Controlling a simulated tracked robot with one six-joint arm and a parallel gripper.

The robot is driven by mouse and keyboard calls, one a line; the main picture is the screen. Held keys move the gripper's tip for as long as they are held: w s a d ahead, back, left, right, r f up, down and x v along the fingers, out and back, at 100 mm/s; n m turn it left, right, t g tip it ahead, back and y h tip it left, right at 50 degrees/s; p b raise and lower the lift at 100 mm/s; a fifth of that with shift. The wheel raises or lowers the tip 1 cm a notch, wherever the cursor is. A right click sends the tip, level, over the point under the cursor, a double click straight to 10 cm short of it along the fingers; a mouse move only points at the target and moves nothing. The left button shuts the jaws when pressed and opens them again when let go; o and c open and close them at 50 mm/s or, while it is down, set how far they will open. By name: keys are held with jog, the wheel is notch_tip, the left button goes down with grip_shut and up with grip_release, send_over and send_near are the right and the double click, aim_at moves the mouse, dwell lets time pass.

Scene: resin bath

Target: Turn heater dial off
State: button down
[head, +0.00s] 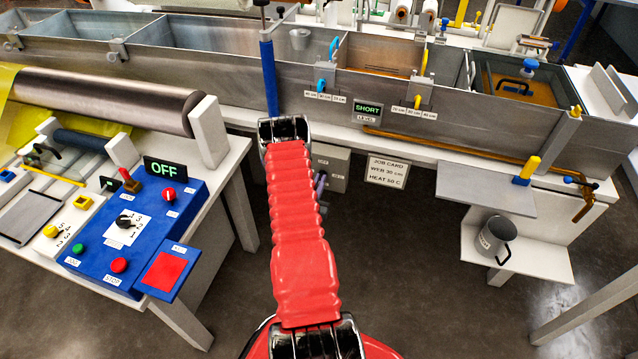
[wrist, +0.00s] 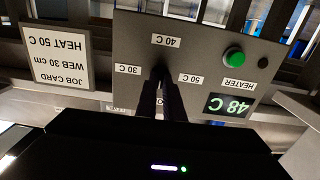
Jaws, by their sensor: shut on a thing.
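The heater panel (wrist: 205,55) fills the middle of the wrist view, upside down. It has labels for 30 C, 40 C and 50 C, a lit green knob or lamp (wrist: 233,56) beside the HEATER label, and a display (wrist: 228,106) reading 48 C. My gripper (wrist: 162,80) is shut at the middle of the labels, on the heater dial, which its dark fingers hide almost wholly. The dial's pointing direction cannot be told. In the head view the grey heater box (head: 333,166) sits under the bath's edge, partly behind my red arm.
The job card (head: 388,171) beside the box reads WEB 30 cm, HEAT 50 C. A blue control panel (head: 100,235) with an OFF display (head: 165,168) stands at left. The floor between is clear.

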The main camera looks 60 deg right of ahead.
jog(key=c, duration=1.9)
grip_release()
jog(key=shift+o, duration=0.2)
jog(key=s+a, duration=0.2)
jog(key=a, duration=1.1)
jog(key=shift+a, duration=0.3)
jog(key=shift+s, duration=0.1)
